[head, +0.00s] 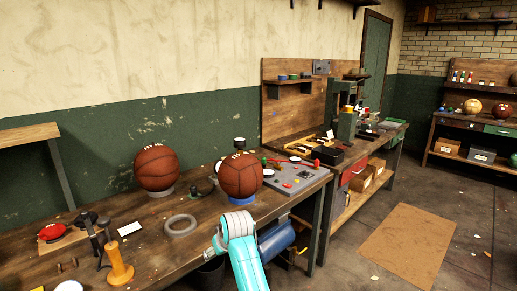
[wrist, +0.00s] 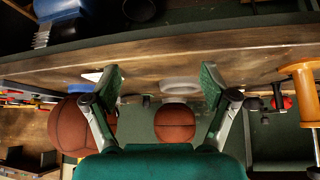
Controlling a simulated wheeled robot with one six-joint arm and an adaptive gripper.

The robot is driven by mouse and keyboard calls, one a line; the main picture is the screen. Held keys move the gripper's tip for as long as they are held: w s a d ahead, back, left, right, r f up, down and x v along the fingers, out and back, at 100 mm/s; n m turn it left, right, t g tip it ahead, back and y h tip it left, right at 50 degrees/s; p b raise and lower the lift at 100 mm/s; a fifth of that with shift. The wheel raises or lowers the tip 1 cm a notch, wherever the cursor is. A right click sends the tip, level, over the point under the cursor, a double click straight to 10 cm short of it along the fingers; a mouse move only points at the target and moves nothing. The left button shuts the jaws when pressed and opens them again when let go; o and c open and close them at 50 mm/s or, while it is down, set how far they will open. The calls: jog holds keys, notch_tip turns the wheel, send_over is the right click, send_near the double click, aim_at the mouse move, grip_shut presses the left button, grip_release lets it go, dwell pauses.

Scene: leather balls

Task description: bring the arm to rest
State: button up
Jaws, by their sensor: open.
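My arm (head: 241,258) rises at the front edge of the workbench in the head view, below the right-hand ball. My gripper (wrist: 160,78) is open in the wrist view, with its two green-padded fingers apart and nothing between them. The wrist picture looks upside down. One brown leather ball (head: 157,168) sits on a grey ring stand. A second ball (head: 240,175) sits on a blue ring to its right. Both show in the wrist view, the nearer ball (wrist: 70,125) partly behind a finger and the farther ball (wrist: 175,122) between the fingers and beyond.
The workbench (head: 150,240) holds a loose grey ring (head: 180,225), an orange spool (head: 119,262) and a grey control panel (head: 295,178). A blue cylinder (head: 276,240) is beside my arm at the bench's front. Open floor with a brown mat (head: 405,243) lies to the right.

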jog(key=s+d+f+m+t, duration=0.1)
jog(key=s+d+f, duration=0.5)
jog(key=f, duration=0.4)
jog(key=s+d+f+m+t, duration=0.1)
jog(key=s+d+f, duration=0.45)
jog(key=f, duration=0.45)
jog(key=s+d+f+m+t, duration=0.1)
jog(key=s+d+f, duration=0.15)
jog(key=s, duration=0.35)
jog(key=s+d+f+t+h, duration=0.1)
jog(key=s+d+f, duration=0.1)
jog(key=s+d, duration=0.3)
jog(key=s+d+f+m+t, duration=0.1)
jog(key=s+d+f, duration=0.1)
jog(key=s, duration=0.5)
jog(key=s+d+r+m+t+h, duration=0.1)
jog(key=s+d+r, duration=0.15)
jog(key=s, duration=0.75)
jog(key=s+d+r+t, duration=0.15)
jog(key=s+d, duration=0.25)
jog(key=s, duration=0.5)
jog(key=s+d+r+m+t+h, duration=0.1)
jog(key=s+d+r, duration=0.2)
jog(key=s+r, duration=1.2)
notch_tip(320, 180, up, 3)
jog(key=shift+s+f+m+h, duration=0.15)
jog(key=shift+s+m+h, duration=0.05)
jog(key=shift+m+h, duration=0.2)
